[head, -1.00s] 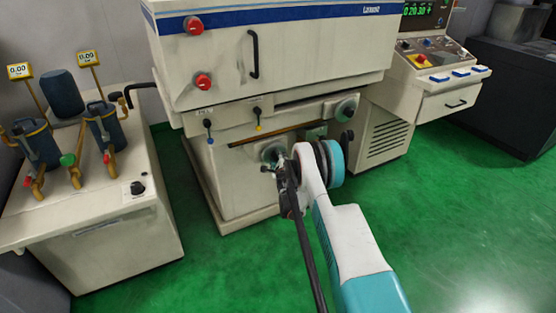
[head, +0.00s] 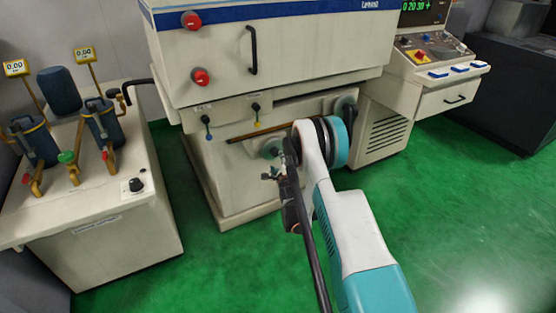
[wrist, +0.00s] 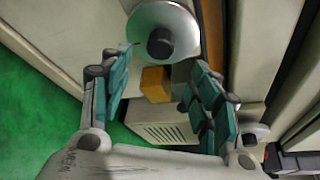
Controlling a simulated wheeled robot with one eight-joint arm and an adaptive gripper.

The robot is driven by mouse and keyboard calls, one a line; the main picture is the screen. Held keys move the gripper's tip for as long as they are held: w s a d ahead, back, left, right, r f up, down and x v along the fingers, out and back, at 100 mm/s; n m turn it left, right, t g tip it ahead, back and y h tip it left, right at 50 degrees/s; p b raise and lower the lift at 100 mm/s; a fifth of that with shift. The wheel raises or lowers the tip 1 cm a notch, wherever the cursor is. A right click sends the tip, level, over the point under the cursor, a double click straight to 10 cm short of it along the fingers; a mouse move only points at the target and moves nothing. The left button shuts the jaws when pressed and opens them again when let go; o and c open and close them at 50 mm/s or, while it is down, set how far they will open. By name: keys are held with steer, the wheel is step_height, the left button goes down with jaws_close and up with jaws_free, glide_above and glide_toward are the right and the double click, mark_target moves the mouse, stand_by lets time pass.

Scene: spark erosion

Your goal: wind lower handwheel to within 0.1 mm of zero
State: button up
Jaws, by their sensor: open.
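The lower handwheel (head: 270,147) is a pale round wheel on the front of the machine, below a brown slot. My arm partly covers it in the head view. In the wrist view the lower handwheel (wrist: 178,20) is a grey disc with a dark hub at the top centre. My gripper (head: 270,174) is just below and in front of it in the head view.
An upper handwheel (head: 345,107) sits to the right, partly behind my arm. Two levers (head: 207,127) (head: 256,114) hang above the slot. A tank unit (head: 120,235) with pots and gauges stands at left. Green floor (head: 225,265) is free in front.

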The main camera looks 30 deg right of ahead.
mark_target(276, 153)
steer(key=shift+v, duration=1.4)
steer(key=w+d+m, duration=0.1)
steer(key=w, duration=0.2)
steer(key=w+d+f+y, duration=0.1)
steer(key=w, duration=0.2)
steer(key=w+d+m, duration=0.1)
steer(key=w, duration=0.3)
steer(key=shift+w+f+m+g, duration=0.1)
steer(key=shift+f+m+g, duration=0.2)
steer(key=shift+f+g, duration=0.1)
steer(key=shift+w+d, duration=0.2)
steer(key=shift+w, duration=0.4)
steer(key=c, duration=1.1)
